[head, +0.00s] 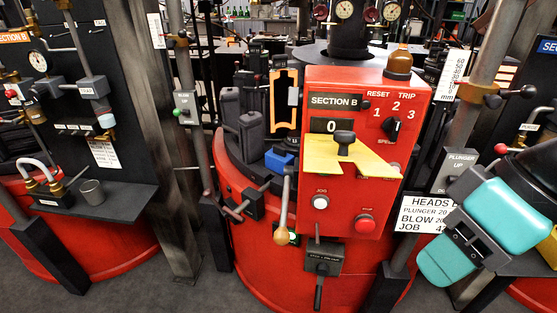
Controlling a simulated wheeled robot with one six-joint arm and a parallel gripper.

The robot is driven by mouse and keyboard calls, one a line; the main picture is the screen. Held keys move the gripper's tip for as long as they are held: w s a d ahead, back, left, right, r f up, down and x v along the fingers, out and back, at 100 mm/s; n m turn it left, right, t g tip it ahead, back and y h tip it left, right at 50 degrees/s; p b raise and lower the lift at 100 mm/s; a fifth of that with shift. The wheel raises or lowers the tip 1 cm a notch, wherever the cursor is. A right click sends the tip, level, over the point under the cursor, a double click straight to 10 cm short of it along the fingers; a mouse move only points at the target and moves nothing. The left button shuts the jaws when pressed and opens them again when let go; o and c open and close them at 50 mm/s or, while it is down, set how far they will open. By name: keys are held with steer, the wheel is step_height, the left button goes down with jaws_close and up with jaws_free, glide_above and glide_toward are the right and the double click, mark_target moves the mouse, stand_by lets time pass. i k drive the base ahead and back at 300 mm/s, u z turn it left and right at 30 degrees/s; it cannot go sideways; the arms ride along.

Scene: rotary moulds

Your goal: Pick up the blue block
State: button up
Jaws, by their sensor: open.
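The blue block (280,161) is a small bright blue piece on the dark top of the red rotary machine, left of the red control box. It sits beside dark grey mould pieces, and its lower part is partly hidden by a lever. My gripper (475,238), dark with large teal parts, is at the right edge, in front of the white sign. It is open and holds nothing that I can see. It is well to the right of the block, with the control box between them in the picture.
The red control box (350,215) carries a yellow plate (345,160), knobs and buttons. A brass-ended lever (281,225) stands in front of the block. Upright posts (200,100) flank the machine. Grey mould pieces (250,133) stand close by the block. Grey floor (215,285) shows at lower left.

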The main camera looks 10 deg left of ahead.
mark_target(275, 159)
steer(key=k, duration=0.5)
steer(key=u, duration=1.8)
steer(key=i, duration=2.2)
steer(key=z, duration=2.15)
steer(key=i, duration=0.55)
